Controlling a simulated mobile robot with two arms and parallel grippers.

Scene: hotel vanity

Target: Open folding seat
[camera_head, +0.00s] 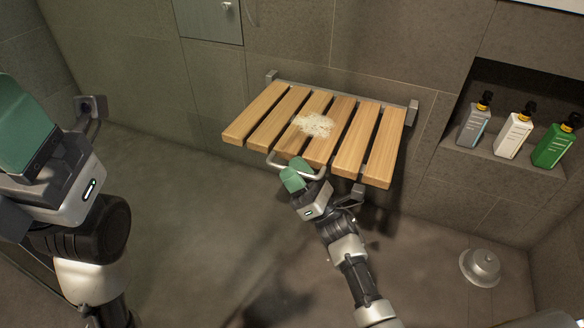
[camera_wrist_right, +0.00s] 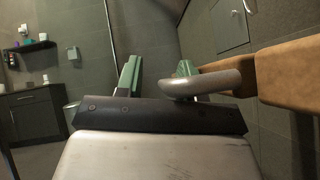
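The folding seat (camera_head: 265,120) has several wooden slats and a metal rail at the wall. It juts out from the wall, slats up and roughly level. A curved metal handle (camera_head: 279,164) is at its front edge; the handle also shows in the right wrist view (camera_wrist_right: 200,85). My right gripper (camera_head: 295,174) is at the handle, below the seat's front edge. In the right wrist view its green fingers (camera_wrist_right: 156,74) stand apart, with the handle beside the right-hand finger and partly covering it. My left gripper (camera_head: 22,125) is at the far left, away from the seat; its finger gap is hidden.
A wall niche (camera_head: 478,158) at the right holds a grey bottle (camera_head: 473,124), a white bottle (camera_head: 513,135) and a green bottle (camera_head: 553,148). A round metal fixture (camera_head: 481,266) is on the floor at lower right. The floor left of the seat is clear.

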